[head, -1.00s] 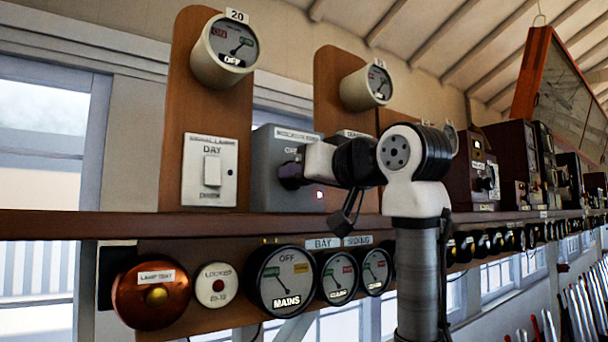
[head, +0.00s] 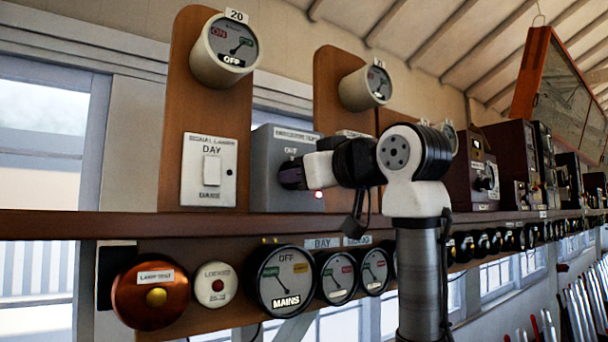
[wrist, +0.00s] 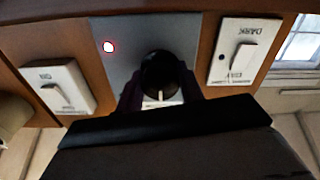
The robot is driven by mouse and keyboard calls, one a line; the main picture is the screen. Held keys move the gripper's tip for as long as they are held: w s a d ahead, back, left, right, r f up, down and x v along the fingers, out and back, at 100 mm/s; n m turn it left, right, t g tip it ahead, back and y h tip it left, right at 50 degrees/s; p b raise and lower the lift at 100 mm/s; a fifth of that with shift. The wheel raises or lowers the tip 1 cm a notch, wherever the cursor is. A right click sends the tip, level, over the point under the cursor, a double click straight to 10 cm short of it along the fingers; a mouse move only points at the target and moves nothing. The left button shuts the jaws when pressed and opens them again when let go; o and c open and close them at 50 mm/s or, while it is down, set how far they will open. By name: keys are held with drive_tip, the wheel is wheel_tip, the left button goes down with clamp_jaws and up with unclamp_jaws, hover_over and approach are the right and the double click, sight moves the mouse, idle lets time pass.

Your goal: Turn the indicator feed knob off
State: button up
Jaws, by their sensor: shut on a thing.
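The grey indicator feed box (head: 264,160) stands on the shelf, with a label along its top and a partly covered word on its face. My gripper (head: 290,175) reaches in from the right and covers the knob in the head view. In the wrist view the round black knob (wrist: 160,70) with a pale pointer line sits between the dark fingers of my gripper (wrist: 160,92), which is shut on it. A red light (wrist: 109,46) glows on the box face beside the knob. The pointer's exact setting against the markings is hard to read.
A white DAY switch plate (head: 209,170) is close left of the box. Another white switch plate (wrist: 58,87) is on its other side. The wooden shelf (head: 120,224) runs beneath, with several round dials below it. Dark instrument boxes (head: 470,170) stand to the right.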

drive_tip(key=o, duration=1)
drive_tip(key=b+v, duration=0.4)
drive_tip(key=v, duration=1)
drive_tip(key=shift+r+b, duration=0.1)
drive_tip(key=shift+b, duration=0.25)
